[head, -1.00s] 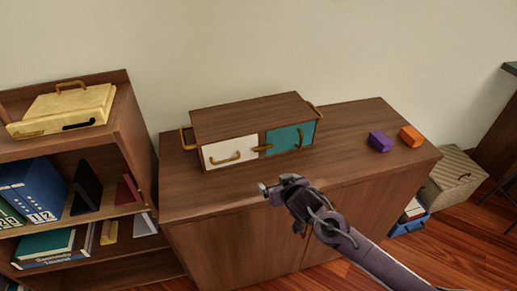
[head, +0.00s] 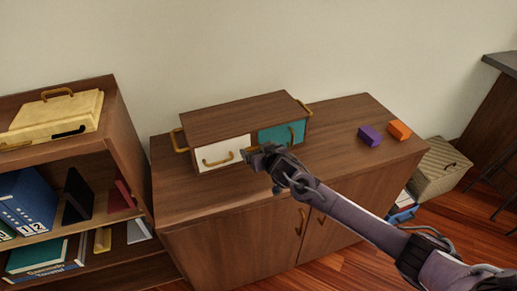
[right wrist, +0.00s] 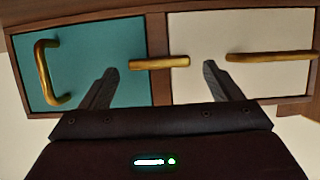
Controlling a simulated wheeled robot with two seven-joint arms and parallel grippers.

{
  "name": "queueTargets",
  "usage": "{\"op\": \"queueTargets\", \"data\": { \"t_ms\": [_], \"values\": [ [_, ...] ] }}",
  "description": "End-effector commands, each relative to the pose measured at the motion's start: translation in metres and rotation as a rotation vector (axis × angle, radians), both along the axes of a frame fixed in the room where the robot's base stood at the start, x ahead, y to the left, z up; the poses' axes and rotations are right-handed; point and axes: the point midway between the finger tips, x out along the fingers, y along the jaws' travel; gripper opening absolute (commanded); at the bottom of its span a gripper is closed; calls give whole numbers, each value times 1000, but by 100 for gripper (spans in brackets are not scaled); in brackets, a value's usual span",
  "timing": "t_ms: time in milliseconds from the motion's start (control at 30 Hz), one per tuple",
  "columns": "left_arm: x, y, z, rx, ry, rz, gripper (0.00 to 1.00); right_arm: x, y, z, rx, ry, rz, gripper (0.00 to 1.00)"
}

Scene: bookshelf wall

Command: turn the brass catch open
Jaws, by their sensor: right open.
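The brass catch (right wrist: 160,62) is a short bar lying across the divider between the teal door (right wrist: 100,60) and the white door (right wrist: 235,50) of a small wooden box (head: 245,117) on the cabinet. My right gripper (right wrist: 158,72) is open and empty in the right wrist view, one finger on each side of the catch's ends. I cannot tell whether a finger touches it. In the head view the right gripper (head: 252,155) hides the catch. The white door has a brass handle (head: 218,160), and the teal door has one too (right wrist: 45,72). My left gripper is not in view.
A purple block (head: 369,136) and an orange block (head: 399,130) lie on the right of the cabinet top (head: 335,130). A bookshelf (head: 125,140) with a yellow case (head: 55,115) stands at left. A wicker box (head: 440,166) is on the floor at right.

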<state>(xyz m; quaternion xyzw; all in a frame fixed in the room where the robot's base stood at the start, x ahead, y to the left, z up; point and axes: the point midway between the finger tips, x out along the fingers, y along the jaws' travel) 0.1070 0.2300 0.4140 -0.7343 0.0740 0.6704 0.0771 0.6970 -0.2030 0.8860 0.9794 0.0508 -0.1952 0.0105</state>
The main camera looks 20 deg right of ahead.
Motion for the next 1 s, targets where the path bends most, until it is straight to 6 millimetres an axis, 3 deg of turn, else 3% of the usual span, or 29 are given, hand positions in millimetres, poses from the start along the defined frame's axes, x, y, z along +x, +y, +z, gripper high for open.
{"op": "queueTargets", "data": {
  "t_ms": [367,733,1000],
  "values": [
    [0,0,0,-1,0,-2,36,6,0,-2,0,0,0,85],
    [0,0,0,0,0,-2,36,5,0,-2,0,0,0,41],
    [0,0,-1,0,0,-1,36,5,1,-3,-29,-2,0,41]
  ]
}}
